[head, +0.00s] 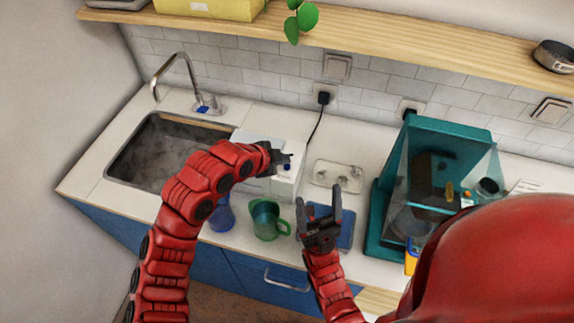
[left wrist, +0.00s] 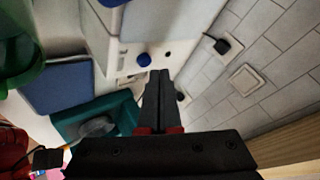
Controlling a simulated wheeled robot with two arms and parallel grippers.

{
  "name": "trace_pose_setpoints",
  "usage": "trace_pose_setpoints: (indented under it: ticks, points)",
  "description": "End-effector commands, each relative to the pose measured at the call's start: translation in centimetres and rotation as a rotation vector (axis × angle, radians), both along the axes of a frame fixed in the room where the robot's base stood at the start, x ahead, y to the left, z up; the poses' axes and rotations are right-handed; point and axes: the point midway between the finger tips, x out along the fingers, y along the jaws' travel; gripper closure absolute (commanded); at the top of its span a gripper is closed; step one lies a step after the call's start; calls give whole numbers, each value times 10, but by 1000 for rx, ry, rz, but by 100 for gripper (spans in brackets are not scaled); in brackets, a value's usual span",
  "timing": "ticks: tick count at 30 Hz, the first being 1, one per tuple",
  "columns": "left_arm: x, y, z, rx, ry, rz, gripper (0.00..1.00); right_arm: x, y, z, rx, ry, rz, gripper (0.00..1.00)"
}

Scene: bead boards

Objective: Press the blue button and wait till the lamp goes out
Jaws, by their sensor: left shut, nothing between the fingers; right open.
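A white box-shaped device (head: 285,188) stands on the counter near the back wall, right of the sink. Its round blue button (left wrist: 144,60) shows in the left wrist view on a white face, with a small dark round spot (left wrist: 168,53) beside it; I cannot tell whether that is the lamp. I see no lit lamp. My left gripper (head: 287,157) is shut and empty, over the device. In the left wrist view its fingertips (left wrist: 158,74) appear close to the button; I cannot tell whether they touch. My right gripper (head: 320,212) is open and empty, above a blue mat (head: 345,232).
A green jug (head: 265,219) and a blue flask (head: 222,217) stand in front of the device. A white tray (head: 325,180) lies to its right. A teal-framed cabinet (head: 383,205) stands further right. The sink (head: 130,160) is at left; a wooden shelf (head: 380,40) runs above.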

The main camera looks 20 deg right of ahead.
Motion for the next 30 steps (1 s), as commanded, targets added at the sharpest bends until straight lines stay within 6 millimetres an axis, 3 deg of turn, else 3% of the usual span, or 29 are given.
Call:
trace_pose_setpoints:
  ticks: [6, 30]
  points:
    - [0, 0, -8, -2, 0, 0, 100, 0, 0, -12, 0, 0, 0, 26]
    - [0, 0, -11, 1, 0, 1, 100, 0, 0, -17, 0, 0, 0, 26]
